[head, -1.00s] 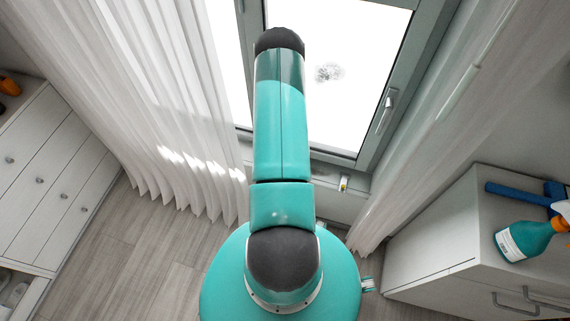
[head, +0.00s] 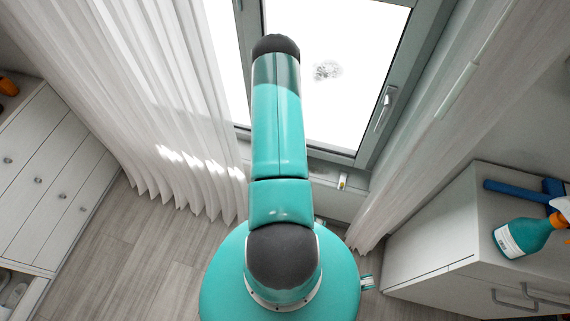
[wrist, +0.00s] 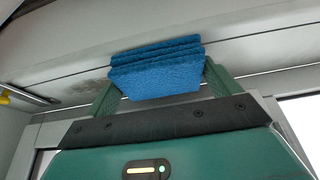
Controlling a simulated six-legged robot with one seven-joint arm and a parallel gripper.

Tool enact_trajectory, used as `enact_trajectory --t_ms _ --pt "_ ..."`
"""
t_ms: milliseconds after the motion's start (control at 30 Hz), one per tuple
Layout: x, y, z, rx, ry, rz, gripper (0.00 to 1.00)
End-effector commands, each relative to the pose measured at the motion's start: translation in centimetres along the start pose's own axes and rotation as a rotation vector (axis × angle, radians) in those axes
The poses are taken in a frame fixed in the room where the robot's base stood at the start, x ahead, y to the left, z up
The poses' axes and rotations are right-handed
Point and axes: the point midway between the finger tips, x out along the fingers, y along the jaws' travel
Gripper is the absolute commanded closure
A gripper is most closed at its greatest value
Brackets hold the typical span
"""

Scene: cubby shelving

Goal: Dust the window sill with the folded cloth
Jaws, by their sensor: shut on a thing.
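The folded cloth (wrist: 157,74) is blue, layered and textured. It shows in the wrist view between the two green fingers of my gripper (wrist: 162,83), which is shut on it. The pale window sill (wrist: 245,48) runs across the wrist view behind the cloth. A grey dusty patch (wrist: 82,88) lies left of the cloth. Whether the cloth touches the sill I cannot tell. In the head view my arm hides the gripper and the cloth, and part of the sill (head: 326,172) shows right of the arm.
The window (head: 345,45) has a dark smudge on its glass and a handle (head: 383,108). Sheer curtains hang left (head: 165,110) and right (head: 440,120). A white cabinet (head: 430,235) at right bears a spray bottle (head: 523,236) and a blue tool (head: 520,190). Drawers (head: 50,175) stand left.

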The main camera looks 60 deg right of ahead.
Motion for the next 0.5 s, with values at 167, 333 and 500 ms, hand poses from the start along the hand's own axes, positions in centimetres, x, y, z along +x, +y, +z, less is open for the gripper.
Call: enact_trajectory --t_ms 167,333,500 --pt "0.20 0.00 0.09 0.000 0.000 0.000 0.30" --pt "0.41 -0.01 0.16 0.000 0.000 0.000 0.30" --pt "0.63 -0.01 0.24 0.000 0.000 0.000 0.30"
